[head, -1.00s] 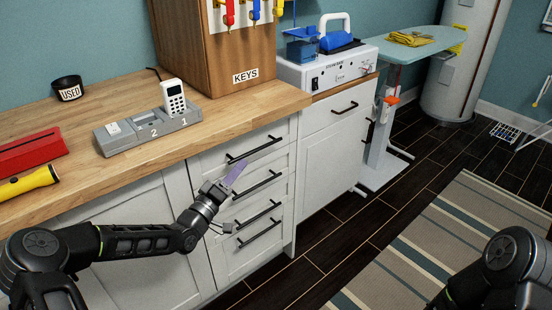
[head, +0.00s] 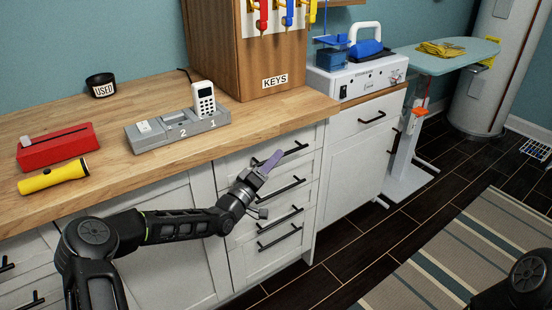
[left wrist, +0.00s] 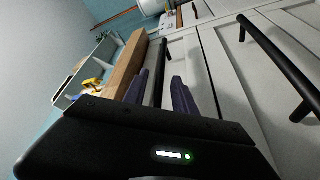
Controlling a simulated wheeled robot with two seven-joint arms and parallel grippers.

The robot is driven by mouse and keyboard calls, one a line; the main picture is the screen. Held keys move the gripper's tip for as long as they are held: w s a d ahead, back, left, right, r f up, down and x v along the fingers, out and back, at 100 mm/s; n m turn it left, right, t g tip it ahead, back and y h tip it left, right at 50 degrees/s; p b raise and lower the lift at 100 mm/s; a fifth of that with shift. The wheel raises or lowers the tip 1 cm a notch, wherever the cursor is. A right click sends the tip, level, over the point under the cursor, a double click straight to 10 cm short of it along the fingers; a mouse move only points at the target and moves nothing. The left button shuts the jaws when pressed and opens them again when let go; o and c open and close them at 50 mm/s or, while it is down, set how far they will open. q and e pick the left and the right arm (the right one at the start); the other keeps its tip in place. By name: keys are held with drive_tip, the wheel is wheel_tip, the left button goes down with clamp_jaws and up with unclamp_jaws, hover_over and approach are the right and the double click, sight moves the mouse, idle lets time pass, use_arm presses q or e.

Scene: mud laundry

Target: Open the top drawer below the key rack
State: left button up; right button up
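The wooden key rack (head: 225,45) stands on the counter with a "KEYS" label. Below it is a white stack of drawers. The top drawer (head: 237,165) is shut, with a black bar handle (head: 296,149). My left gripper (head: 267,162) is in front of the top drawer, at the left end of that handle. In the left wrist view its two purple fingers (left wrist: 160,94) are apart, with the top handle (left wrist: 162,66) showing between them. I see no grip on it. My right gripper is out of view.
Lower drawer handles (head: 287,186) are close beneath my left gripper. The wooden counter (head: 110,145) overhangs the drawers and holds a flashlight (head: 54,176), a red case (head: 57,146) and a grey dock (head: 178,130). The floor to the right is mostly clear.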

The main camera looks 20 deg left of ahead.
use_arm(q)
drive_tip(key=shift+w+d+r, duration=0.15)
drive_tip(key=shift+w+d, duration=0.1)
drive_tip(key=shift+w, duration=0.4)
clamp_jaws()
idle(1.0)
